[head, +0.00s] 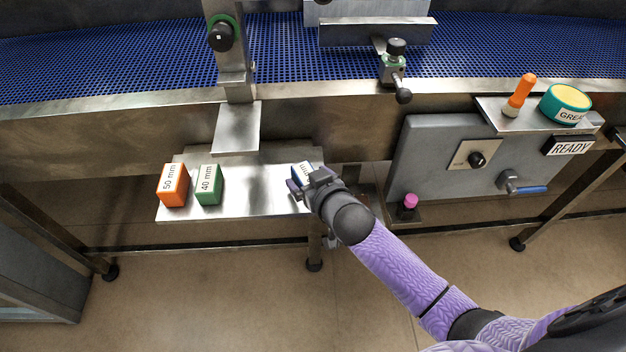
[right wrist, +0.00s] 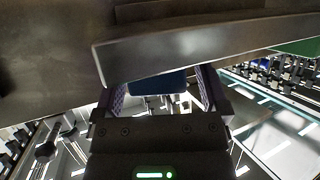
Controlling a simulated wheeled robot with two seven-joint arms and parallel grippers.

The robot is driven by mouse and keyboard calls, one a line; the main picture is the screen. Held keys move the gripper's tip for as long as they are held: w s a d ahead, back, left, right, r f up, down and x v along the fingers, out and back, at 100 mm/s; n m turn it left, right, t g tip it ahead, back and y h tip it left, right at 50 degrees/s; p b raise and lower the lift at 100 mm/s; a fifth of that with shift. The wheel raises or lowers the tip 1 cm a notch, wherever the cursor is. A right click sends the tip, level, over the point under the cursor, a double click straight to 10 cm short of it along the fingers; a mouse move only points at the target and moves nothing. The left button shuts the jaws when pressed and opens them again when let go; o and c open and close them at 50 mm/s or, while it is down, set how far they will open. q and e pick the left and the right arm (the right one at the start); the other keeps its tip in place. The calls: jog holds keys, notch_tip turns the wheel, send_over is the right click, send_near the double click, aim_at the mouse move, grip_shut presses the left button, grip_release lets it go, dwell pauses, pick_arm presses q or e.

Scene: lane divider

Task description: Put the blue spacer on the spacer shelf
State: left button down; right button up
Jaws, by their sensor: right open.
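The blue spacer (head: 301,171), with a white label, is at the right end of the steel spacer shelf (head: 250,203). It is partly hidden by my right gripper (head: 303,185). In the right wrist view the blue spacer (right wrist: 158,84) shows between the two purple fingers of my right gripper (right wrist: 161,92). The fingers are open around it, with gaps at the sides. It seems to rest on the shelf, but its underside is hidden. My left gripper is not in view.
An orange 50 mm spacer (head: 173,185) and a green 40 mm spacer (head: 209,185) stand on the left of the shelf. A steel plate (head: 237,127) hangs above its back edge. A grey panel (head: 430,150) stands to the right. The shelf's middle is clear.

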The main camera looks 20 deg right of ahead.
jog(key=p+v, duration=0.4)
jog(key=v, duration=0.7)
jog(key=s+d+f+g+h, duration=0.1)
jog(key=s+f+g, duration=0.4)
jog(key=s+f, duration=0.65)
jog(key=s+d+f+g+h, duration=0.15)
jog(key=s+f+g, duration=0.25)
jog(key=s+f, duration=0.7)
jog(key=s+f+n+g, duration=0.1)
jog(key=s+f+g, duration=0.2)
jog(key=s+f, duration=0.4)
jog(key=s, duration=0.3)
jog(key=shift+g+y, duration=0.35)
jog(key=shift+g, duration=0.05)
